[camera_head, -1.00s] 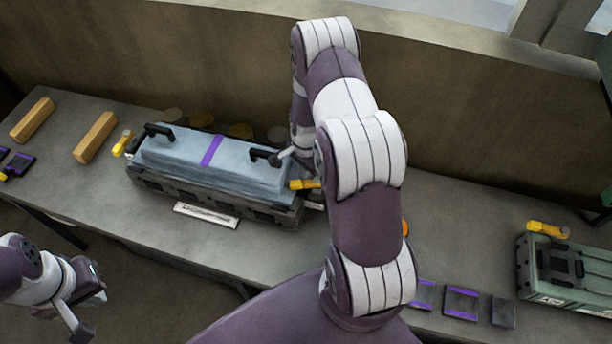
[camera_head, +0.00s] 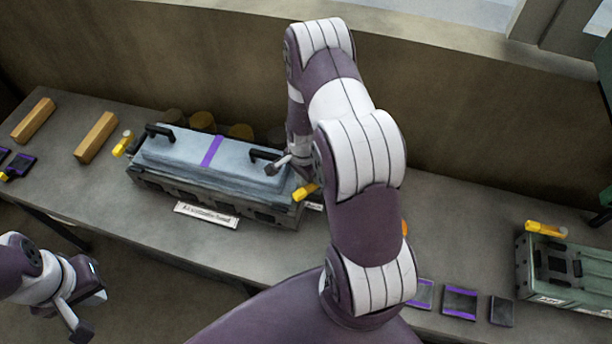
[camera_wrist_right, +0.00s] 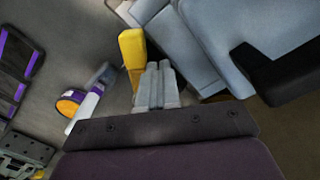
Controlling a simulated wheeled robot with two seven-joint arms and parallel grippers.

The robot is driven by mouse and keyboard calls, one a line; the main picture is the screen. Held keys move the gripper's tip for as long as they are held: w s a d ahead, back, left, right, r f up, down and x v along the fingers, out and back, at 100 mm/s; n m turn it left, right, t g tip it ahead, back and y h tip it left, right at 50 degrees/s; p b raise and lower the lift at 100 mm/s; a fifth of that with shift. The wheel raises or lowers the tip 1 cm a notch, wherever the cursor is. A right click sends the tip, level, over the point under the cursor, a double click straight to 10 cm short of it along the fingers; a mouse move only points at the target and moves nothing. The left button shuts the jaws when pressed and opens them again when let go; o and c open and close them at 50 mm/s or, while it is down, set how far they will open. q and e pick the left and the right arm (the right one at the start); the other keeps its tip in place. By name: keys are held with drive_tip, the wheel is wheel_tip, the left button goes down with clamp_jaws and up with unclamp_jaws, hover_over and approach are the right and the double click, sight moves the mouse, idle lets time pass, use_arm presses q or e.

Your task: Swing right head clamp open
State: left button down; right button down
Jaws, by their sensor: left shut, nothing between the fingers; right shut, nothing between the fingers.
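The grey-blue cylinder head (camera_head: 215,160) with a purple stripe and two black handles sits on the dark engine block (camera_head: 170,188) on the bench. The yellow right head clamp (camera_head: 306,190) is at the head's right end, angled outward and partly behind my right arm. In the right wrist view the clamp (camera_wrist_right: 132,52) is just left of my right gripper's fingertips (camera_wrist_right: 157,68), close against them. My right gripper (camera_head: 275,166) is shut and empty near the right handle. The yellow left head clamp (camera_head: 122,144) is at the other end. My left gripper (camera_head: 82,328) is shut at lower left, away from the bench.
Two wooden blocks (camera_head: 96,137) lie at the bench's left. A label plate (camera_head: 207,215) lies before the block. My right arm hides the middle of the bench.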

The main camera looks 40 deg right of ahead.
sight(304, 187)
idle(0.3)
drive_tip(key=shift+s+a+f, duration=0.1)
drive_tip(key=shift+s+a, duration=0.05)
drive_tip(key=shift+s, duration=0.4)
drive_tip(key=shift+a, duration=0.1)
drive_tip(key=shift+s+a+f+p, duration=0.1)
drive_tip(key=shift+s+a+p, duration=0.05)
drive_tip(key=shift+s+p, duration=0.3)
drive_tip(key=shift+a, duration=0.3)
drive_tip(key=shift+w+r, duration=0.1)
drive_tip(key=shift+r, duration=0.2)
drive_tip(key=r+p, duration=0.3)
drive_tip(key=r, duration=0.1)
drive_tip(key=r+p, duration=0.3)
drive_tip(key=r, duration=0.1)
drive_tip(key=shift+w+d+p, duration=0.15)
drive_tip(key=shift+d+p, duration=0.05)
drive_tip(key=shift+p, duration=0.1)
drive_tip(key=shift+d+f, duration=0.1)
